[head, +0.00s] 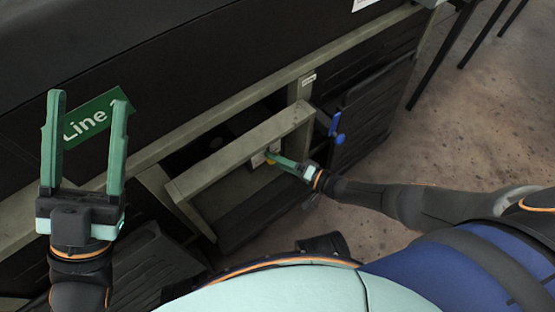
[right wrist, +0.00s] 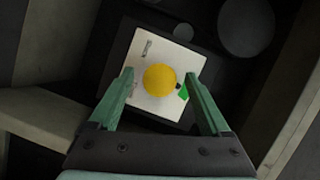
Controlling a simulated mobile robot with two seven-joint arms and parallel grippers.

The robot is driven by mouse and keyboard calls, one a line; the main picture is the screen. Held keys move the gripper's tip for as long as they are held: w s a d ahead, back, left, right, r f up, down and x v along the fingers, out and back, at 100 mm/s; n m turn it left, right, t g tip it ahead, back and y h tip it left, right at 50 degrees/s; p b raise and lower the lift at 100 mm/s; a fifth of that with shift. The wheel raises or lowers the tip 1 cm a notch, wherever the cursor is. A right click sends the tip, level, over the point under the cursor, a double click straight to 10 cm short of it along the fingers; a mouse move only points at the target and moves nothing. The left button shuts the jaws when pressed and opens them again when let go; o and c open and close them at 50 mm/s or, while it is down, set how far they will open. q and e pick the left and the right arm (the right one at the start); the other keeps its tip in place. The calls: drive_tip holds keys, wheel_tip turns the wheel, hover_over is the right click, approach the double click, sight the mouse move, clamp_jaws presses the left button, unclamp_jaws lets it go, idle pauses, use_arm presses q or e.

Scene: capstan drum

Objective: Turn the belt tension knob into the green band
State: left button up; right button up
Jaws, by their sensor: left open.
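The round yellow knob (right wrist: 159,79) sits on a pale square plate (right wrist: 145,50) in the right wrist view. A small green band (right wrist: 184,92) shows on the plate just right of the knob, with a small dark mark beside it. My right gripper (right wrist: 161,77) is open, its fingers on either side of the knob with visible gaps. In the head view my right gripper (head: 274,157) reaches into the frame opening at the plate (head: 258,158). The knob is mostly hidden there. My left gripper (head: 89,98) is open and empty, raised at the left.
A green "Line" sign (head: 90,115) is behind my left gripper. A grey-green beam (head: 240,150) crosses above the plate. A blue handle (head: 336,127) is on a dark panel to the right. Open floor (head: 470,130) lies at the right.

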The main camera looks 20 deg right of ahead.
drive_tip(key=p+v, duration=0.3)
drive_tip(key=v, duration=0.9)
drive_tip(key=shift+s+d, duration=0.2)
drive_tip(key=shift+d, duration=0.05)
